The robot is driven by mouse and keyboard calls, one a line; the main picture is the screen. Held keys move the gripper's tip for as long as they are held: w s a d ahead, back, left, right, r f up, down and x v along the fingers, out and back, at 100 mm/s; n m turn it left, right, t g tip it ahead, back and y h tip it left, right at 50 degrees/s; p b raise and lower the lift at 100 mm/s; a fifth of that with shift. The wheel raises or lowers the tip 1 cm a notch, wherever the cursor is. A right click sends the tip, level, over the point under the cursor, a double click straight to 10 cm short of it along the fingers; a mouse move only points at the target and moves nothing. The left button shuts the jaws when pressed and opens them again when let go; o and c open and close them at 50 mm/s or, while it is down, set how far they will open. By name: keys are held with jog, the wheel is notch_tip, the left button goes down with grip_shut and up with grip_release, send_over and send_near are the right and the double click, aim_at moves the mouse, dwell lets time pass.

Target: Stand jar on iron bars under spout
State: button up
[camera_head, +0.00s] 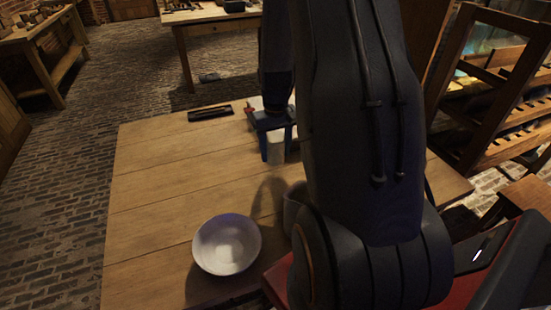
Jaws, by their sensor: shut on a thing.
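My gripper (274,127) is at the far part of the wooden table, partly hidden by my own arm. It is shut on a pale jar (275,150), which looks upright. I cannot tell whether the jar touches the table or hangs just above it. I cannot make out the spout or the iron bars for sure; my arm covers much of the table's right side.
A white bowl (226,244) stands on the near part of the wooden table (150,215). A flat dark object (210,113) lies near the far edge. A wooden rack (500,90) stands at right. The table's left side is clear.

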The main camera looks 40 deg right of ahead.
aim_at(276, 159)
jog(key=shift+f, duration=1.9)
jog(key=shift+f, duration=0.1)
jog(key=o, duration=1.2)
jog(key=shift+c, duration=0.2)
